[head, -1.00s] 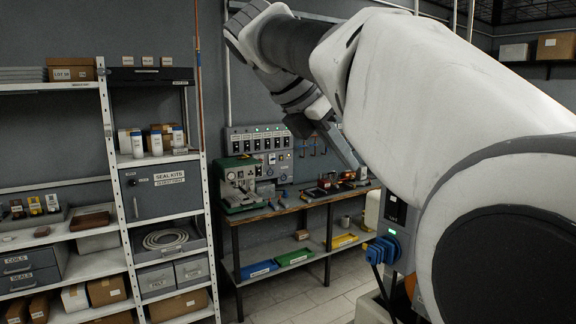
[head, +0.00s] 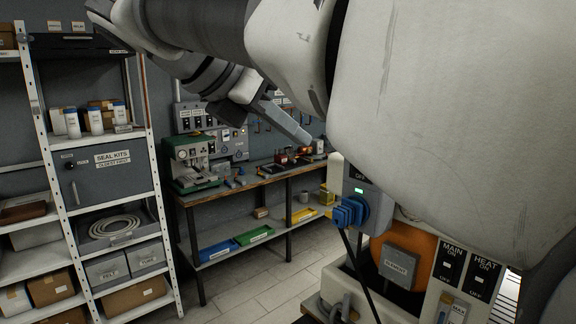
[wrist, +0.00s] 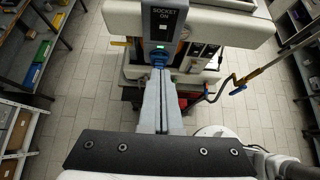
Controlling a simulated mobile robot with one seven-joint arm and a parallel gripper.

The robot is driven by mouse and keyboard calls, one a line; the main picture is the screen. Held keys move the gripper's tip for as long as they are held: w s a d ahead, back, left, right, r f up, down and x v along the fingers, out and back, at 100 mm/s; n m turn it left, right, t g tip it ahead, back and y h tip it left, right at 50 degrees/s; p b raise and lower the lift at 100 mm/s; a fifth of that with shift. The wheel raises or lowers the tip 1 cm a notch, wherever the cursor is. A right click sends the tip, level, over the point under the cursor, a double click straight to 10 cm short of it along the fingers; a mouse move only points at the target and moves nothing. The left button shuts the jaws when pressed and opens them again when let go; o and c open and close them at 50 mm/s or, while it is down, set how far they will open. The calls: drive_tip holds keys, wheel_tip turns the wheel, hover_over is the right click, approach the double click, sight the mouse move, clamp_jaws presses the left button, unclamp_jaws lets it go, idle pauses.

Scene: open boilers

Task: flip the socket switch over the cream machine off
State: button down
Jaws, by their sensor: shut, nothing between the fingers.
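The grey socket box (head: 370,196) stands at the cream machine, with a lit green light and a blue plug (head: 350,212) in it. My arm hides its upper part in the head view. In the wrist view the socket box (wrist: 163,22) reads "SOCKET ON", with the green light and blue plug below; the switch's position is too small to tell. The cream machine (head: 338,284) has an orange round part and MAIN and HEAT switches. My gripper (head: 307,138) is shut and empty. In the wrist view its fingertips (wrist: 158,72) point toward the plug; contact cannot be told.
A black cable hangs from the plug. A workbench (head: 255,183) with a green machine (head: 192,163) and several tools stands behind. White shelving (head: 60,170) fills the left. Tiled floor (head: 265,295) lies free between. A hose with a blue handle (wrist: 237,90) is right in the wrist view.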

drive_tip(key=shift+s+a+f, duration=0.1)
drive_tip(key=shift+f, duration=0.05)
idle(0.4)
approach(357, 166)
wheel_tip(357, 166, down, 4)
drive_tip(key=w+d, duration=0.2)
drive_tip(key=shift+d+f, duration=0.15)
drive_tip(key=shift+d, duration=0.25)
drive_tip(key=shift+w+d+f, duration=0.15)
drive_tip(key=shift+w+d, duration=0.3)
drive_tip(key=shift+d, duration=0.15)
drive_tip(key=shift+d+f+t+h+b, duration=0.2)
drive_tip(key=shift+f+t+h+b, duration=0.2)
drive_tip(key=shift+b, duration=0.25)
drive_tip(key=shift+w+r, duration=0.1)
drive_tip(key=shift+r, duration=0.2)
drive_tip(key=shift+r+p, duration=0.1)
drive_tip(key=shift+p, duration=0.2)
